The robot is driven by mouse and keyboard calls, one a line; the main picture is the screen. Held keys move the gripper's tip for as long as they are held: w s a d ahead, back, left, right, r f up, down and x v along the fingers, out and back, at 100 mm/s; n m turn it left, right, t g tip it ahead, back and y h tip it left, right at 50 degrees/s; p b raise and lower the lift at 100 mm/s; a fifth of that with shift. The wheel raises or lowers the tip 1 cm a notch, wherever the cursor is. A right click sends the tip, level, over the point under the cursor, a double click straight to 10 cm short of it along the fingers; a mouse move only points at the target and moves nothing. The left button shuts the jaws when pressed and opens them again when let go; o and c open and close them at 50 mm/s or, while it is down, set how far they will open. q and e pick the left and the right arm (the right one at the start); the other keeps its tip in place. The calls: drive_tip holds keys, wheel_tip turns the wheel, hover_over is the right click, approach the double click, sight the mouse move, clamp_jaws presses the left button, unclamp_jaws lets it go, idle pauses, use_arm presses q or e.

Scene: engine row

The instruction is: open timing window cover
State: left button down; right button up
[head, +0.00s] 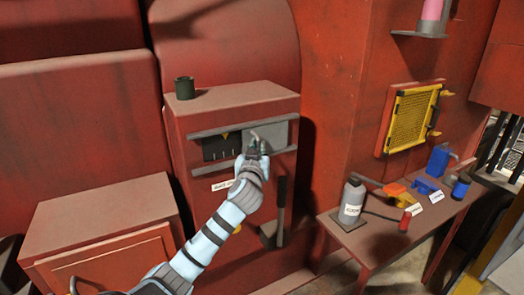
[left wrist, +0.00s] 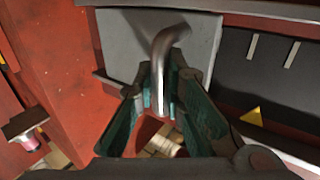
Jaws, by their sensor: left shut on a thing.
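The timing window cover, a grey plate (head: 281,133), sits between two horizontal grey rails on the front of a red housing. It covers the right part of the opening. To its left shows a dark window (head: 217,147) with pale marks and a yellow triangle. My left gripper (head: 258,149) is shut on the cover's bent metal handle (left wrist: 162,68). The left wrist view shows the fingers (left wrist: 160,92) on both sides of the handle, the cover plate (left wrist: 116,40) behind, and the dark window (left wrist: 268,75) to the right. My right gripper is not in view.
A dark green mug (head: 184,88) stands on the housing (head: 242,95). A black lever (head: 281,205) is below the cover. At right, a red bench (head: 385,232) holds a grey bottle (head: 352,200), a blue can (head: 438,160) and small tools. A yellow grille (head: 409,118) is above.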

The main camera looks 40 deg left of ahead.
use_arm(q)
drive_tip(key=c, duration=1.9)
unclamp_jaws()
drive_tip(key=v, duration=1.2)
